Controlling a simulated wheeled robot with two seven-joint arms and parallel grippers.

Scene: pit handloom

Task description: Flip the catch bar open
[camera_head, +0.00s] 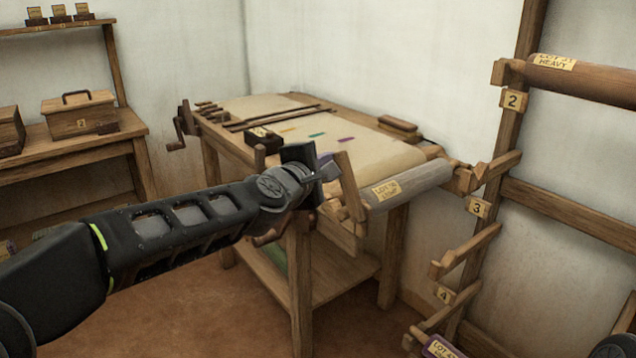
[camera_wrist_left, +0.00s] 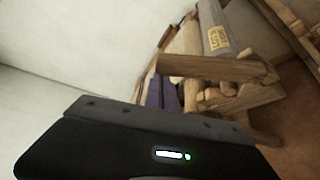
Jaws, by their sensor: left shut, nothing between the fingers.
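The loom (camera_head: 290,210) stands in the middle of the head view. A short wooden bar (camera_head: 351,186), which looks like the catch bar, stands tilted up at its front end, near the cloth roll (camera_head: 410,184). In the left wrist view the bar (camera_wrist_left: 205,68) lies across the picture just beyond the fingers, with the labelled roll (camera_wrist_left: 217,32) behind. My left gripper (camera_head: 328,168) is shut and empty, close beside the bar on its left. I cannot tell whether they touch. The gripper hides part of the loom's front corner. My right gripper is not in view.
A wall rack (camera_head: 474,210) with numbered arms holds a labelled brown roll (camera_head: 590,80) at the right. A shelf bench (camera_head: 130,131) with wooden boxes stands at the left. A hand crank (camera_head: 183,127) sticks out at the loom's far left. The floor in front is clear.

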